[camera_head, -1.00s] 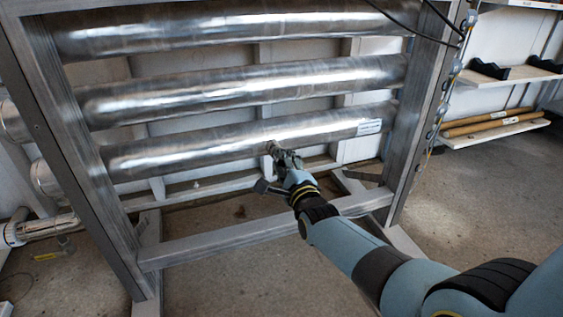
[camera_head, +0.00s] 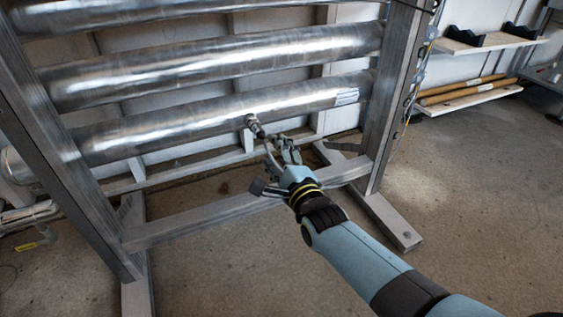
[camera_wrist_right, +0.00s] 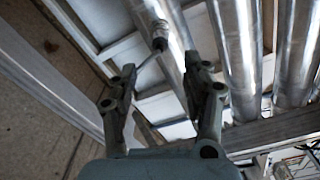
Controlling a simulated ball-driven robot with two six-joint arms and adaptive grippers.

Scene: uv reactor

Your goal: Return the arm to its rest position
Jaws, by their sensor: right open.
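My right arm reaches in from the lower right of the head view. Its gripper (camera_head: 279,152) is in front of the lowest metal tube (camera_head: 200,120), at the height of the frame's lower part. In the right wrist view the gripper's two fingers (camera_wrist_right: 165,90) are spread apart with nothing between them. A small metal fitting (camera_head: 253,124) hangs under the lowest tube, just beyond the fingers. It also shows in the wrist view (camera_wrist_right: 159,36), apart from the fingertips. My left gripper is not in view.
A metal frame with posts (camera_head: 392,90) and a lower crossbar (camera_head: 240,208) holds several shiny tubes. A frame foot (camera_head: 390,222) lies on the floor near my forearm. Shelves (camera_head: 470,98) stand at the upper right. The concrete floor (camera_head: 480,190) at the right is clear.

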